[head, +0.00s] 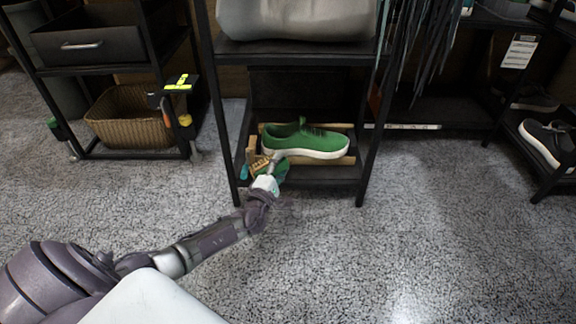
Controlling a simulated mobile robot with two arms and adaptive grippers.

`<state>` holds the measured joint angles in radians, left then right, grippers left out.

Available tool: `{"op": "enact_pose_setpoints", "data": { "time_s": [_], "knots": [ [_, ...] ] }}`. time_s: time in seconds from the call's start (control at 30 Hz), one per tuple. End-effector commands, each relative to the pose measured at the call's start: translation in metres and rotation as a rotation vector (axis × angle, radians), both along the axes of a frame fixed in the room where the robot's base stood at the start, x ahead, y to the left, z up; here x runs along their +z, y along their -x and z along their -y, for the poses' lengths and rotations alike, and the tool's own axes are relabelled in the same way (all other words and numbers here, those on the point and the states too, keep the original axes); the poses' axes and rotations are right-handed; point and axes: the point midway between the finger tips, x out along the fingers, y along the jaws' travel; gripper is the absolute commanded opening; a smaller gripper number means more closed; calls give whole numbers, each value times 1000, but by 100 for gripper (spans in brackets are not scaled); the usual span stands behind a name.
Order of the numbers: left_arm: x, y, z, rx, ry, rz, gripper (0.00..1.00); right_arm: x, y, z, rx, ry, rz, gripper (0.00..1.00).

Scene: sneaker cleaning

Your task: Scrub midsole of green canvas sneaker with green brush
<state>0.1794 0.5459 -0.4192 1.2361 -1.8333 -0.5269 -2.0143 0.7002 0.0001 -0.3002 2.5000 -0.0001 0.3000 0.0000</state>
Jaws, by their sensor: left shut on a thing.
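The green canvas sneaker (304,138) with a white midsole (318,154) sits on a wooden holder (346,160) on the low shelf of the black rack. Its toe points right. My left gripper (273,169) reaches in from the left, just in front of the shoe's left end. It is shut on the green brush (279,172), which shows small and partly hidden behind the gripper. The brush's tan part (259,164) is close to the midsole; I cannot tell whether it touches. My right gripper is out of view.
Black rack posts (226,110) stand on both sides of the shelf, and a board (300,50) with a grey bag lies above. A wicker basket (128,117) is at left. A dark sneaker (548,142) sits at right. The speckled floor in front is clear.

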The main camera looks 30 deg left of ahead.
Motion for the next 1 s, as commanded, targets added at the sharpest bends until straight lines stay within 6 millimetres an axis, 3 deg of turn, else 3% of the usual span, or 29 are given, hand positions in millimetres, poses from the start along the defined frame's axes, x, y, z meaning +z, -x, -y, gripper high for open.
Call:
{"op": "enact_pose_setpoints", "data": {
  "time_s": [0.4,1.0],
  "knots": [
    [2,4,-2,-1,2,1,0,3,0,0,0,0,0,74],
    [2,51,27,-1,1,0,0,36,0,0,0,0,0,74]
  ]
}}
